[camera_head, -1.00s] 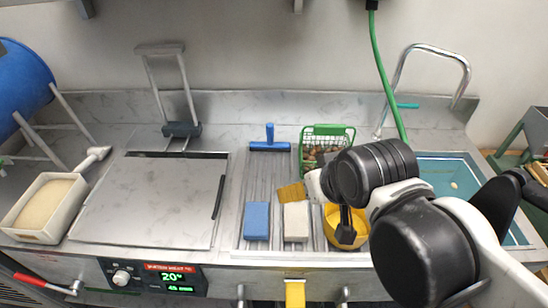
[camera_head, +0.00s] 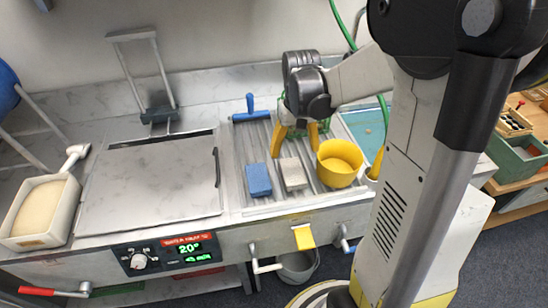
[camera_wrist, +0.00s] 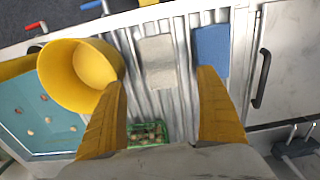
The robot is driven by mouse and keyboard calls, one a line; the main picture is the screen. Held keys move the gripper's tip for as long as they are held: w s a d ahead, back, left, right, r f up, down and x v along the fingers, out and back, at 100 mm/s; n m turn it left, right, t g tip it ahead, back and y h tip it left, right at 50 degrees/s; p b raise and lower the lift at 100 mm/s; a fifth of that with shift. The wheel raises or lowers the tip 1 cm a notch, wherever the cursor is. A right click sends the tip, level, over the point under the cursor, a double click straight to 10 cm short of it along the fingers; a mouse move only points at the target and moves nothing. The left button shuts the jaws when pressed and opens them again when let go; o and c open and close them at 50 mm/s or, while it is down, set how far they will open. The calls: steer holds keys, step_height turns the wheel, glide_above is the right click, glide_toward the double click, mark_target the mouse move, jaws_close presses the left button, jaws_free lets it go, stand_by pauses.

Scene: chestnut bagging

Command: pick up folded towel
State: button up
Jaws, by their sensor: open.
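A pale, off-white folded towel-like block (camera_head: 294,173) lies flat on the ribbed drainboard. In the wrist view the pale block (camera_wrist: 157,62) shows between my fingertips. A similar blue block (camera_head: 258,180) lies to its left; in the wrist view the blue block (camera_wrist: 212,48) is just beyond the right fingertip. My gripper (camera_head: 297,150) is open and empty, pointing down over the drainboard behind the pale block; both yellow fingers show in the wrist view (camera_wrist: 158,76). The height of the gap to the block is hard to tell.
A yellow bowl (camera_head: 340,163) stands close right of the pale block. A green basket (camera_wrist: 148,133) of chestnuts is partly hidden behind my gripper. A blue-handled scraper (camera_head: 250,109) lies behind. A yellow cloth (camera_head: 303,238) hangs at the front. A sink (camera_head: 362,127) is right.

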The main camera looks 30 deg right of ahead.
steer(key=b, duration=0.2)
glide_above(293, 170)
step_height(293, 170, down, 5)
steer(key=shift+s+r, duration=0.1)
steer(key=shift+r, duration=0.1)
step_height(293, 170, down, 6)
steer(key=b, duration=0.2)
steer(key=shift+a+b, duration=0.1)
steer(key=shift+b, duration=0.2)
steer(key=shift+r, duration=0.15)
